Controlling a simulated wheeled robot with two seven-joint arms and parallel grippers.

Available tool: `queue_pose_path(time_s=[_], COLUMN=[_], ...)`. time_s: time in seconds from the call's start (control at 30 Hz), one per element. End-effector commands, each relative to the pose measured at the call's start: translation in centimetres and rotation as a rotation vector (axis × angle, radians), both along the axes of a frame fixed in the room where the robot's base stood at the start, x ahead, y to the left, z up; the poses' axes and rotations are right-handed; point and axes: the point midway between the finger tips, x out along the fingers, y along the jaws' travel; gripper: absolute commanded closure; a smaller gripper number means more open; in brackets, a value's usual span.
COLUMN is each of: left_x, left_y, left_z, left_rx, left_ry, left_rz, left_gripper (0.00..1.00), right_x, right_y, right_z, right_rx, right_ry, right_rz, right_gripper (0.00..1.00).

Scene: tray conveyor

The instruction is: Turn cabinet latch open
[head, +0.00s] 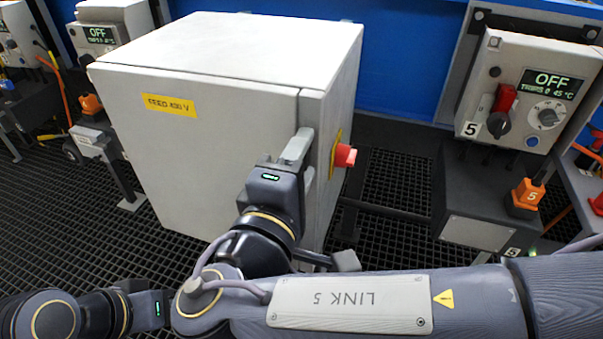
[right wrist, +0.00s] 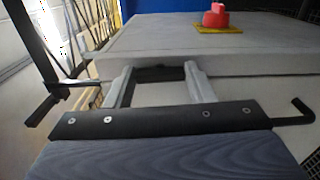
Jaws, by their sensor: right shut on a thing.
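The pale grey cabinet (head: 210,130) stands in the middle of the head view, with a yellow feed label on its front. My right gripper (head: 298,160) is at the front face near its right edge. In the right wrist view its two pale fingers (right wrist: 160,75) lie on either side of a dark latch handle (right wrist: 160,74) and are shut on it. The fingers and hand hide the latch in the head view. The hand of my left arm (head: 145,305) shows at the lower left; its fingers are hidden behind my right arm.
A red knob (head: 344,155) on a yellow plate juts from the cabinet's right side; it also shows in the right wrist view (right wrist: 215,15). A control box (head: 525,90) reading OFF stands at right. Dark grated floor (head: 50,210) lies around the cabinet.

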Motion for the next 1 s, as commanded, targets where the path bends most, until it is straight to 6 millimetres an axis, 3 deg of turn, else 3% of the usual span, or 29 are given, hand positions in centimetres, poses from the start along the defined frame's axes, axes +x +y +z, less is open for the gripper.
queue_pose_path(time_s=[0.67,0.7,0.83,1.0], left_x=[0.0,0.0,0.0,0.0], left_y=[0.0,0.0,0.0,0.0], left_z=[-0.87,-0.87,-0.87,-0.86], left_rx=[0.0,0.0,0.0,0.0], left_ry=[0.0,0.0,0.0,0.0], left_rz=[0.0,0.0,0.0,0.0], left_gripper=[0.64,0.64,0.64,0.64], right_x=[-0.05,-0.05,-0.03,-0.01], right_y=[0.05,0.05,0.04,0.02], right_z=[-0.17,-0.17,-0.14,-0.09], right_rx=[0.055,0.055,0.055,0.055], right_ry=[-0.015,-0.015,-0.016,-0.016], right_rz=[0.001,0.002,0.001,0.001], right_gripper=[0.74,0.47,0.3,0.29])
